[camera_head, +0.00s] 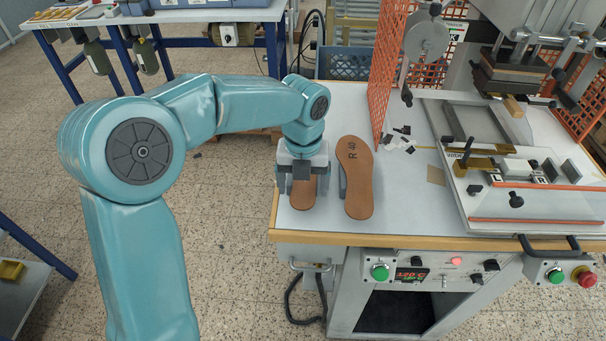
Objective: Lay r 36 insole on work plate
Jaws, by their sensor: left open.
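A brown insole (303,197) lies on the white table near its left edge, partly hidden under my left gripper, so any marking on it is covered. My left gripper (311,184) points down over this insole with its fingers apart, one on each side of it. I cannot tell whether the fingers touch it. A second, longer brown insole (357,185) marked "R 40" lies just to the right. The stamping machine's light plate (532,204), with small blocks and L and R labels, is at the right. My right gripper is not in view.
An orange mesh guard (388,70) stands behind the insoles. Small dark scraps (400,140) lie between it and the machine. The press head (510,75) hangs above the plate. A control panel (430,272) is on the table front.

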